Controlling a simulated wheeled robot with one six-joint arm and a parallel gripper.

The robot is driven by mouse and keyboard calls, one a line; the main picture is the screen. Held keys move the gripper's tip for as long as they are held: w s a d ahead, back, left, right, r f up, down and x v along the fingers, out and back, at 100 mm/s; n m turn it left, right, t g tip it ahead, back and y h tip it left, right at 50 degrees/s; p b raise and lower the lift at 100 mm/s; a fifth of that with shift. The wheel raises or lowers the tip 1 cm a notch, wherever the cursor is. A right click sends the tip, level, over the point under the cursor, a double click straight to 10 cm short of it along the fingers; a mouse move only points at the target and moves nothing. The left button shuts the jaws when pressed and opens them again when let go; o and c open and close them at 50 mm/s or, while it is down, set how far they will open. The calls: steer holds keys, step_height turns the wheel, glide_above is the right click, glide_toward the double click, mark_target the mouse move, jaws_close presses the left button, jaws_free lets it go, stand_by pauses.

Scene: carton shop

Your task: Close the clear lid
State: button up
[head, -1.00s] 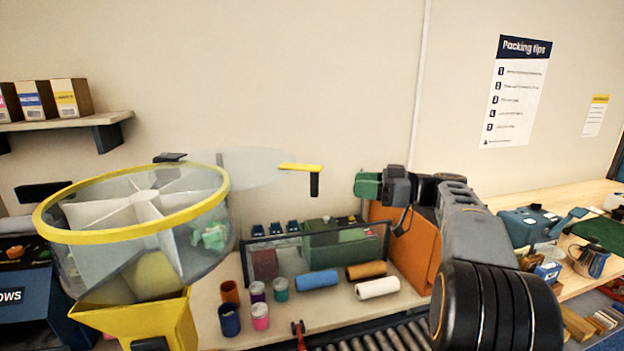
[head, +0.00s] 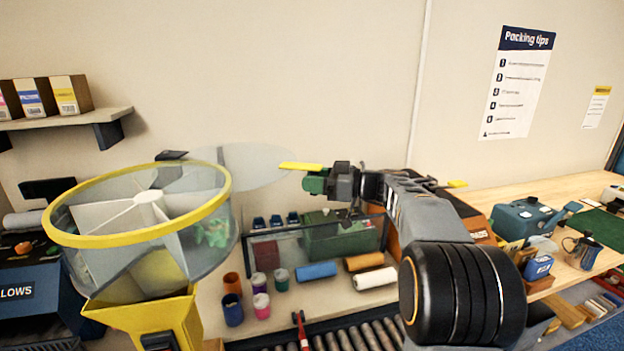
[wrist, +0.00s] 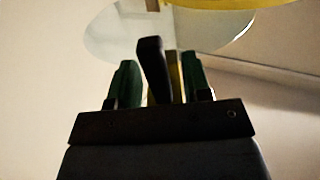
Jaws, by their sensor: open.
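The clear lid (head: 245,165) is a round see-through disc, swung out to the right of the drum at rim height. The drum (head: 140,228) is clear with a yellow rim and white dividers, and its top is uncovered. A yellow handle bar (head: 300,166) sticks out from the lid's right edge. My gripper (head: 312,184) is at this handle, just below the bar. In the wrist view, its green fingers (wrist: 160,65) are open, with the dark handle grip (wrist: 151,60) and a yellow strip between them. I cannot tell whether the fingers touch the grip. The lid (wrist: 110,35) shows beyond them.
A yellow stand (head: 150,322) holds the drum. Below my gripper, the bench has paper rolls (head: 315,271), small pots (head: 260,300) and a framed case (head: 330,240). A shelf with boxes (head: 70,95) is at upper left.

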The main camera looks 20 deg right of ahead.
steer(key=shift+c, duration=0.4)
jaws_close()
